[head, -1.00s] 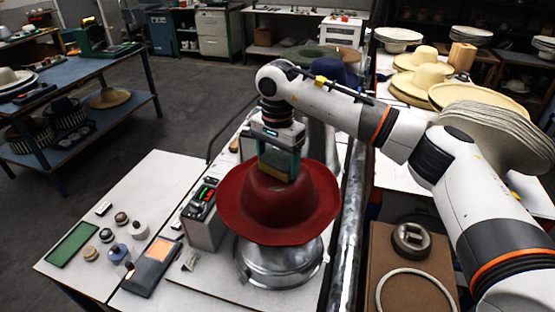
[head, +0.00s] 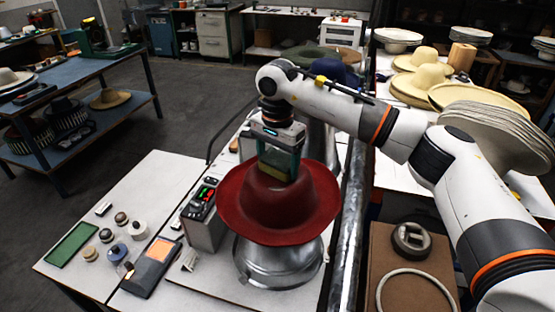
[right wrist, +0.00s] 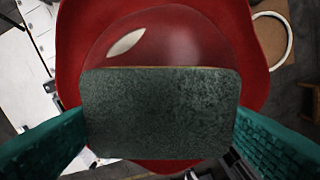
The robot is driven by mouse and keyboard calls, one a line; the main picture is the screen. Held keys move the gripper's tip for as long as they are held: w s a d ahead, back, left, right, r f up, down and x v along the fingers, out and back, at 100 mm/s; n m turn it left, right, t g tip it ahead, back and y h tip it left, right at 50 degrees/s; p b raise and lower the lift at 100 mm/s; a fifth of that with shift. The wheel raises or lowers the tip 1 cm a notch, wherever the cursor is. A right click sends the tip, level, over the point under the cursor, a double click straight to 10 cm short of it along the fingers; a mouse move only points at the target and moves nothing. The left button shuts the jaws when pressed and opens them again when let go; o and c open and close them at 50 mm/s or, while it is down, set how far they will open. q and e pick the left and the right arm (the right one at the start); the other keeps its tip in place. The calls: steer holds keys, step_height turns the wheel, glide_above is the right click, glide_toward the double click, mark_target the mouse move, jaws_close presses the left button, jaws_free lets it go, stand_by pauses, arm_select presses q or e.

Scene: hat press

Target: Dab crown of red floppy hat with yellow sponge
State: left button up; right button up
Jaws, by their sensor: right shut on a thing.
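The red floppy hat (head: 290,222) sits brim down on a round metal stand (head: 277,268), its crown up. My right gripper (head: 278,168) is directly over the crown, pointing down, with its teal fingers shut on the sponge (right wrist: 160,112). In the right wrist view the sponge shows a dark grey-green face with a thin tan edge, and the red crown (right wrist: 190,40) with a pale glossy spot lies right beyond it. In the head view only a small yellowish strip of sponge shows at the crown top. It looks in contact or very close. My left gripper is not in view.
A control box (head: 204,225) with lit buttons stands left of the hat. A green tray (head: 72,244), small jars and a device with an orange screen (head: 153,265) lie further left. A brown board (head: 405,285) with rings is at right. Stacked pale hats (head: 420,80) stand behind.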

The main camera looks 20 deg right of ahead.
steer(key=shift+r+p, duration=1.95)
steer(key=shift+r, duration=1.55)
steer(key=shift+f, duration=0.1)
steer(key=shift+f+b, duration=2.15)
steer(key=shift+f, duration=0.8)
steer(key=shift+f+b, duration=0.45)
steer(key=shift+f, duration=0.1)
steer(key=shift+r, duration=0.1)
steer(key=shift+r+p, duration=2.1)
steer(key=shift+r, duration=1.4)
